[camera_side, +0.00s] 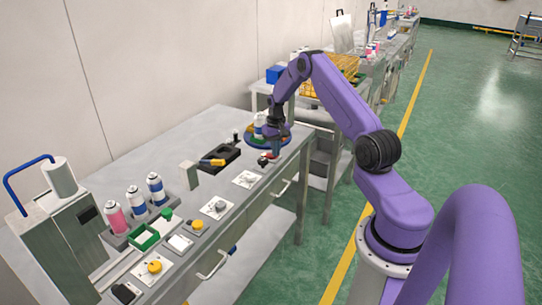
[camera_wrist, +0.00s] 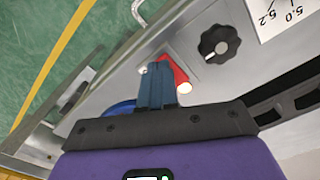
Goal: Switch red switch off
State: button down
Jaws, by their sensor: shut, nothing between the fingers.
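The red switch (camera_wrist: 178,72) is on the grey panel in the wrist view, with a bright glow at its lower end. My gripper (camera_wrist: 157,72) is shut and empty, its blue fingers right beside the switch and covering part of it. I cannot tell whether they touch it. In the side view, my gripper (camera_side: 275,150) points down at the far end of the bench, close above the small red switch (camera_side: 265,160).
A black knob (camera_wrist: 220,43) with a printed scale plate sits beside the switch. On the bench (camera_side: 185,150) are a black tray holding a yellow-handled tool (camera_side: 213,162), several spray cans, a green box (camera_side: 145,237) and a yellow button (camera_side: 155,266). A round blue-rimmed holder stands behind my gripper.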

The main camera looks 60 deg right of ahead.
jog(key=shift+f, duration=0.3)
jog(key=shift+r, duration=0.1)
notch_tip(320, 180, up, 10)
jog(key=shift+r, duration=0.2)
dwell(1.3)
